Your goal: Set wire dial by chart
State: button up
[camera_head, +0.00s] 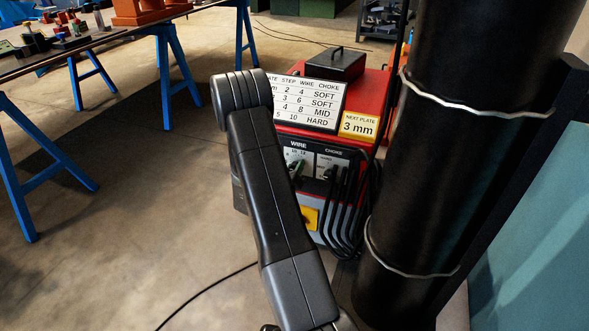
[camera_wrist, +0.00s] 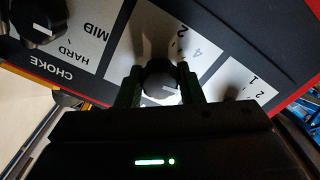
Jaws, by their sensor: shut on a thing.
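The red machine (camera_head: 372,92) carries a white chart (camera_head: 310,100) with rows reading 2 4 SOFT, 3 6 SOFT, 4 8 MID and 5 10 HARD. My arm hides its plate column. A yellow card (camera_head: 358,126) reads NEXT PLATE 3 mm. The WIRE panel (camera_head: 299,152) is partly behind my arm, beside the CHOKE panel. In the wrist view, upside down, my gripper (camera_wrist: 160,88) is shut around the black dial knob (camera_wrist: 160,72) in the middle panel, near the numbers 2 and 4. A pale mark shows on the knob; where it points is unclear.
The choke knob (camera_wrist: 38,20) sits close by, beside HARD and MID. A third number panel (camera_wrist: 235,75) lies on the other side. Black cables (camera_head: 345,215) hang at the machine's front right. A blue-legged table (camera_head: 95,45) stands at the left.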

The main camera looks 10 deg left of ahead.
jog(key=o, duration=1)
jog(key=shift+c, duration=0.2)
jog(key=s+a+p, duration=0.2)
jog(key=s, duration=1.1)
jog(key=shift+s+a, duration=0.3)
jog(key=shift+w, duration=0.1)
jog(key=w+d, duration=0.1)
jog(key=w, duration=0.3)
jog(key=w+b, duration=0.1)
jog(key=w, duration=0.4)
jog(key=w+d+b, duration=0.1)
jog(key=w, duration=0.3)
jog(key=shift+w+d, duration=0.25)
jog(key=shift+d, duration=0.05)
jog(key=shift+s, duration=0.15)
